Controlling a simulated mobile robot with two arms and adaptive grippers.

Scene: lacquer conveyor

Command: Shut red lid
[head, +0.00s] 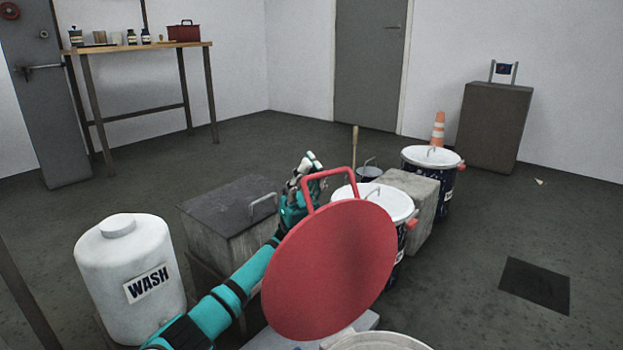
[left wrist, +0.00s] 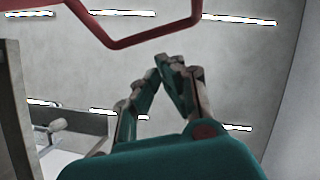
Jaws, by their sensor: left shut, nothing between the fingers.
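The red lid (head: 330,268) is a round disc with a red loop handle (head: 328,176) at its top. It stands tilted up, open, above a pale round rim (head: 378,342) at the bottom edge of the head view. My left gripper (head: 311,164) is just left of the handle, partly behind the lid, with its fingers shut and empty. In the left wrist view the closed fingertips (left wrist: 172,62) point up below the red handle (left wrist: 140,42), apart from it in the picture. My right gripper is in neither view.
A white WASH tank (head: 130,270) stands at the left, beside a grey box with a dark lid (head: 232,205). White-lidded drums (head: 376,200) and a grey block (head: 415,195) stand behind the red lid. The floor to the right is mostly clear.

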